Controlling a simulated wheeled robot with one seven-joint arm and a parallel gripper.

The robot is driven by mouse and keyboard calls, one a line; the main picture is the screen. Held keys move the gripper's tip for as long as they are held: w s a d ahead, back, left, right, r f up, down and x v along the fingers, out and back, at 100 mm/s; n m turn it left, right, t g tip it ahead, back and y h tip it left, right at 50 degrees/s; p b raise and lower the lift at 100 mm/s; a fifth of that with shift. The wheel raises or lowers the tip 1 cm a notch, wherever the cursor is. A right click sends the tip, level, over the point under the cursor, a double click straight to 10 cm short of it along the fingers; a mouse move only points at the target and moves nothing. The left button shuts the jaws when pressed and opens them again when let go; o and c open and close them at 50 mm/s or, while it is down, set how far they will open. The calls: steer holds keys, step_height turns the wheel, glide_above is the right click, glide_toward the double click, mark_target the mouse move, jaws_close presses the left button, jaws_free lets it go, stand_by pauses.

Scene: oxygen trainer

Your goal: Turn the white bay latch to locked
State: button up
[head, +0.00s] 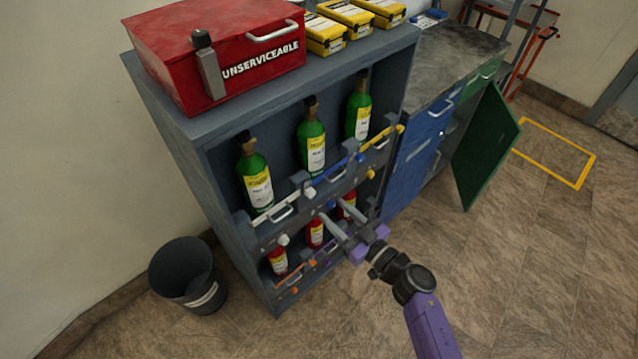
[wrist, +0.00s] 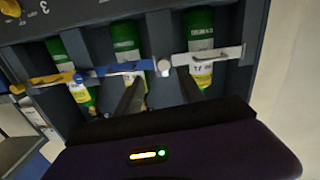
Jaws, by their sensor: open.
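The white bay latch (head: 278,212) is a bar with a knob, across the front of the left upper bay in the head view. It also shows at the right in the wrist view (wrist: 212,56), lying roughly level across a green bottle (wrist: 200,28). My gripper (head: 333,219) is open and empty in front of the shelf, to the right of the white latch and lower in the head view. In the wrist view its fingers (wrist: 160,86) point at the rack, near the white knob and the blue latch (wrist: 122,68). I see no contact with the white latch.
The blue latch and a yellow latch (head: 384,138) cross the neighbouring bays. Small red bottles (head: 278,261) stand on the lower shelf. A red box (head: 215,50) sits on top. A black bin (head: 187,275) stands left, and a green door (head: 485,150) hangs open right.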

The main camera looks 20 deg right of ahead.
mark_target(313, 194)
steer(key=shift+m, duration=0.3)
steer(key=x, duration=0.5)
steer(key=b+x, duration=0.1)
steer(key=x, duration=0.2)
steer(key=shift+s+a, duration=0.2)
steer(key=shift+a, duration=0.15)
jaws_close()
